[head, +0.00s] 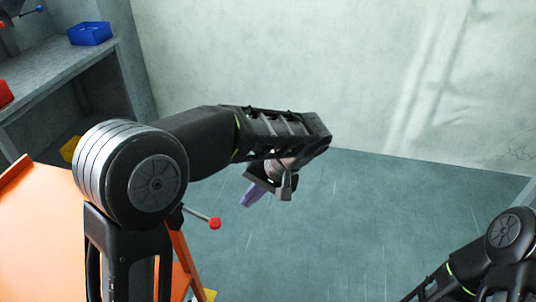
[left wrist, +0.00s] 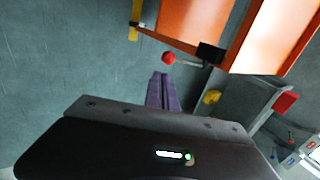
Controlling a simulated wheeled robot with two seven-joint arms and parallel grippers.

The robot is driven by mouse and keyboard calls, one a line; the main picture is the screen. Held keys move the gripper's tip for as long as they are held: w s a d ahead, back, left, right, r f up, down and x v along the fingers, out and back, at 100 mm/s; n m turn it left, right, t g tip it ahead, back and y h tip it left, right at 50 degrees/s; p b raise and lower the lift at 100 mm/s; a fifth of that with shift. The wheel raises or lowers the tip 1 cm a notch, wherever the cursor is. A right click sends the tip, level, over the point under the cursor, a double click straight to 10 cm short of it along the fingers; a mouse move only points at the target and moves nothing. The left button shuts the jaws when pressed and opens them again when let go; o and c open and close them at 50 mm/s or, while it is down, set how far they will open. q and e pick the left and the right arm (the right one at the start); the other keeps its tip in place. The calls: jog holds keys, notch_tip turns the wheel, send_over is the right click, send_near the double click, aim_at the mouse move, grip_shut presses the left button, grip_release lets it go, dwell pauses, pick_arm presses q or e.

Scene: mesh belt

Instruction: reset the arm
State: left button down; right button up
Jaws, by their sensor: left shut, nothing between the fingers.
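My left arm reaches in from the left across the head view, bent at a large round joint. My left gripper (head: 252,195) hangs below the end of that arm, with purple fingers held over the grey floor. In the left wrist view the purple fingers (left wrist: 163,92) are together and empty. Part of my right arm shows at the lower right of the head view; its gripper is out of the picture.
An orange panel (head: 35,230) stands at the left, with a red-knobbed lever (head: 215,223) near my arm. A grey shelf (head: 60,75) at the upper left holds a blue bin (head: 90,33). Open floor (head: 380,220) lies right of my left gripper, before a pale wall (head: 300,60).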

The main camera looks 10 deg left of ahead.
pick_arm(q)
jog(key=d+f+m+t+h+p, duration=0.15)
jog(key=d+f+m+h, duration=0.5)
jog(key=d+f, duration=0.85)
jog(key=s+a+f+n+h+p, duration=0.2)
jog(key=s+f+n, duration=0.2)
jog(key=s, duration=0.6)
jog(key=s+a+f+n+h+p, duration=0.1)
jog(key=s+f+n, duration=0.3)
jog(key=s+f, duration=0.4)
jog(key=s+a+p, duration=0.1)
jog(key=s, duration=0.1)
jog(key=shift+s+a+f+g+h, duration=0.2)
jog(key=shift+s+a+g+h, duration=0.1)
jog(key=shift+s+g+h, duration=0.05)
